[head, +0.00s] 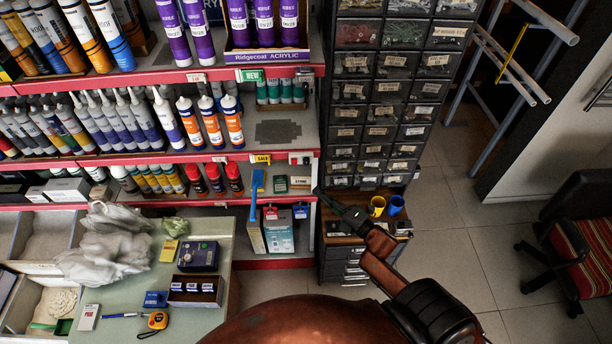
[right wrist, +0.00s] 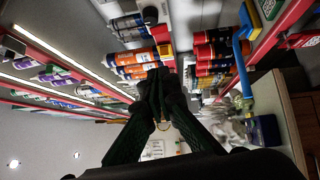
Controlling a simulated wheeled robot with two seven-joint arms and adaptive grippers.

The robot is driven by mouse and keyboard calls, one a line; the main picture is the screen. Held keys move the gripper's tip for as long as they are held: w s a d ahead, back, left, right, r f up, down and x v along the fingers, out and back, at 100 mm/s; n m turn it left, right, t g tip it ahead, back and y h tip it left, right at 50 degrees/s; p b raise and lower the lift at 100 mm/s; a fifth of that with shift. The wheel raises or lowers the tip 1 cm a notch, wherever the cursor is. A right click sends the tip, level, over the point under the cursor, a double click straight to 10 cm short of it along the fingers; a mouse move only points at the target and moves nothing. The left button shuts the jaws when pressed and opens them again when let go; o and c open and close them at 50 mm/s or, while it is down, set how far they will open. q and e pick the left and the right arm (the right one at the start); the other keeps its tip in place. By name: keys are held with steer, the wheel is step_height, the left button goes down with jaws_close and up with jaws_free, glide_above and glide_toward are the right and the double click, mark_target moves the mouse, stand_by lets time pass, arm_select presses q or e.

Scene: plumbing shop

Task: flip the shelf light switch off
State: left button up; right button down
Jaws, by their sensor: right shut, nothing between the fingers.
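A small pale fitting (head: 300,159) with red and dark parts sits at the right end of the middle red shelf edge; it looks like the shelf light switch. It is too small to tell which way its lever lies. My right gripper (head: 319,194) is shut and empty, below and slightly right of that fitting and apart from it, in front of the shelf's right end. In the right wrist view the closed fingertips (right wrist: 160,76) point toward the shelf goods. My left gripper is not in view.
The dark drawer cabinet (head: 378,92) stands just right of the shelf. Yellow (head: 377,206) and blue (head: 396,205) cups stand on its low top beside my right forearm. A cluttered counter (head: 130,285) lies at lower left. Floor at right is open, with a chair (head: 580,235) beyond.

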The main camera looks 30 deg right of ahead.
steer(key=p, duration=0.2)
glide_toward(294, 162)
steer(key=w+a+r, duration=0.1)
steer(key=w+a, duration=0.2)
steer(key=a, duration=0.2)
steer(key=w+d, duration=0.1)
steer(key=w+d+p, duration=0.1)
steer(key=w, duration=0.1)
steer(key=shift+w+d+r, duration=0.1)
steer(key=shift+w+d, duration=0.05)
steer(key=shift+d, duration=0.05)
